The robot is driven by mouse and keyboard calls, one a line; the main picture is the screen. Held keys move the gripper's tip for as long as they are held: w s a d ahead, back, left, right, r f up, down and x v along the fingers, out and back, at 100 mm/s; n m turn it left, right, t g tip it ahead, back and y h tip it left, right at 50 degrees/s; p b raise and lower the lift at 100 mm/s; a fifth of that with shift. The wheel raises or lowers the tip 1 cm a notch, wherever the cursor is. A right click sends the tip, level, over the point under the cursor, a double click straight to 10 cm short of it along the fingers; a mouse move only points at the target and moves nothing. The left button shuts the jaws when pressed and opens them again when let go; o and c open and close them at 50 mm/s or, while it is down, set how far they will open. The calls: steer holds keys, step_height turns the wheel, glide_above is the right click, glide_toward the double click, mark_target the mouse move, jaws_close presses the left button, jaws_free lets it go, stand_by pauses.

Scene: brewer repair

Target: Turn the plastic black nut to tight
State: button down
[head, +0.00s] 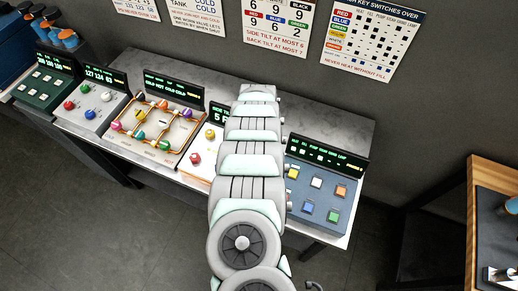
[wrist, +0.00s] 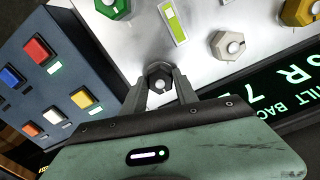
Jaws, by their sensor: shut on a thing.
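The black nut (wrist: 159,82) is a dark hexagonal piece on the light metal panel (wrist: 185,62) in the wrist view. My gripper (wrist: 160,90) is shut on the black nut, with one finger on each side of it. In the head view my arm covers the nut and my gripper. How tight the nut is cannot be told.
On the same panel a grey-white nut (wrist: 226,46), a yellow nut (wrist: 296,12), a green nut (wrist: 112,6) and a lit green level gauge (wrist: 174,22) stand close by. A blue box with coloured buttons (head: 318,190) adjoins the panel. A dark display (wrist: 290,90) borders it.

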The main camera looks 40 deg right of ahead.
stand_by(0.4)
steer(key=c, duration=0.9)
jaws_free()
steer(key=shift+c, duration=0.2)
steer(key=shift+r, duration=0.15)
step_height(320, 180, up, 11)
steer(key=shift+f+b, duration=0.2)
steer(key=shift+b, duration=0.2)
